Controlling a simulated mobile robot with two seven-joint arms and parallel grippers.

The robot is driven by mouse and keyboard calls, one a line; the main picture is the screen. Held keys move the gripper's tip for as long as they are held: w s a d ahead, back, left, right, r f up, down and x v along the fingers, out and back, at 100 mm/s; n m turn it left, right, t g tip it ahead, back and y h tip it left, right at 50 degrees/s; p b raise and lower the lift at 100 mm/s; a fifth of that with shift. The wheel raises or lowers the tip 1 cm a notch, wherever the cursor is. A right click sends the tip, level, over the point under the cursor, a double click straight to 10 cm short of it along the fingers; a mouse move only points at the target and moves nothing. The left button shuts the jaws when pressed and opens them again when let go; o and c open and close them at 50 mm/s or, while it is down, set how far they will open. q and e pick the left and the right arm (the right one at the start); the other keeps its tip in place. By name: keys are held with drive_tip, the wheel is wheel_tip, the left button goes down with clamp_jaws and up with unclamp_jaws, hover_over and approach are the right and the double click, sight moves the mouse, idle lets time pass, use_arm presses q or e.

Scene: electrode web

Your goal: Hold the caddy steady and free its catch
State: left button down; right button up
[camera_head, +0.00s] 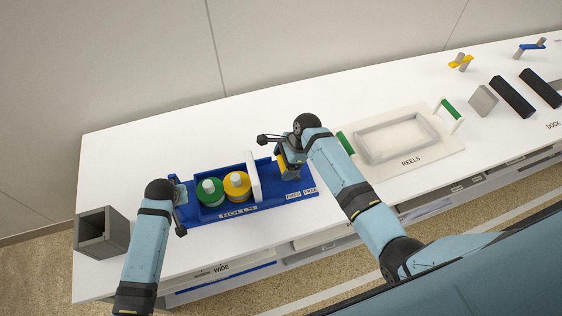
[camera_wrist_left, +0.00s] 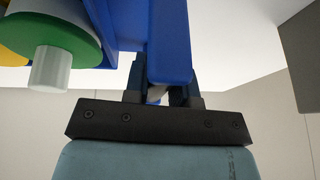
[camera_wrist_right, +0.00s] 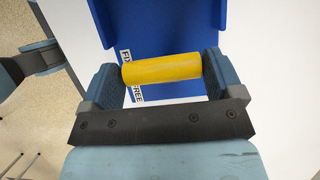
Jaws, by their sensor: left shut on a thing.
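The blue caddy (camera_head: 240,211), marked ROLLS, stands on the white table with a green roll (camera_head: 210,192) and a yellow roll (camera_head: 237,186) in it. A white upright plate (camera_head: 255,180) stands right of the rolls. My left gripper (camera_head: 179,203) is shut on the caddy's left end; the left wrist view shows its fingers around a blue wall (camera_wrist_left: 168,45). My right gripper (camera_head: 284,166) is at the caddy's right part, its fingers apart on either side of the yellow catch bar (camera_wrist_right: 162,69). Labels FIXED and FREE lie beside the bar, partly hidden in the right wrist view.
A grey open box (camera_head: 100,232) stands left of the caddy near the table edge. To the right are a REELS board (camera_head: 380,168) with a pale frame, grey and black blocks (camera_head: 512,97), and small coloured parts. White table is bare behind the caddy.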

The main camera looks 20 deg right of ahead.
drive_tip(key=c, duration=0.8)
drive_tip(key=shift+s+d+r+y, duration=0.1)
drive_tip(key=shift+d+r+y, duration=0.05)
drive_tip(key=shift+d+y, duration=0.55)
drive_tip(key=shift+s+d+r+y, duration=0.1)
drive_tip(key=shift+d+y, duration=0.5)
drive_tip(key=shift+y, duration=0.1)
drive_tip(key=shift+s+d+f+y, duration=0.1)
drive_tip(key=shift+d+f+y, duration=0.25)
drive_tip(key=shift+d+y, duration=0.75)
drive_tip(key=shift+s+d+f+y, duration=0.1)
drive_tip(key=shift+d+f+y, duration=0.35)
drive_tip(key=shift+d, duration=1.25)
drive_tip(key=shift+d+f+y, duration=0.3)
drive_tip(key=shift+d+y, duration=0.55)
drive_tip(key=shift+d, duration=0.55)
drive_tip(key=o, duration=1.1)
drive_tip(key=shift+o, duration=0.2)
drive_tip(key=shift+d+r, duration=0.1)
drive_tip(key=v, duration=1.2)
drive_tip(key=shift+s, duration=0.25)
